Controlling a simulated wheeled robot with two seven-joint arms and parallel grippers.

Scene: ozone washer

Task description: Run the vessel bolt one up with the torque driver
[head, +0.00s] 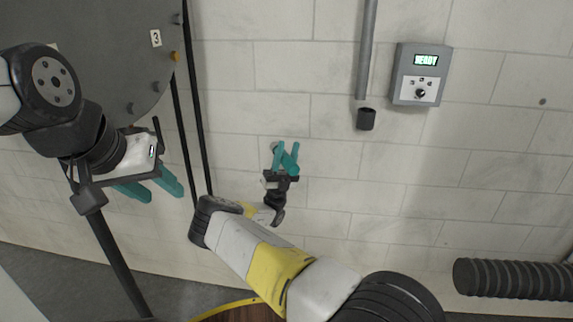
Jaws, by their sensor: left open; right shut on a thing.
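The grey round vessel (95,45) fills the upper left, with dark bolts along its rim, an orange one (174,56) and a plate marked 3 (155,38). I cannot make out which bolt is number one. My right gripper (285,148) is in front of the wall, right of and below the vessel, apart from it. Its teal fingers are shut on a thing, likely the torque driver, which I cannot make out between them. My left gripper (153,190) is open and empty, just below the vessel's lower rim.
A grey control box (420,75) on the wall reads READY. A grey pipe (367,50) with a black end hangs left of it. A ribbed black hose (515,279) is at lower right. A yellow-edged wooden surface (240,314) shows at the bottom. Dark poles stand beside the vessel.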

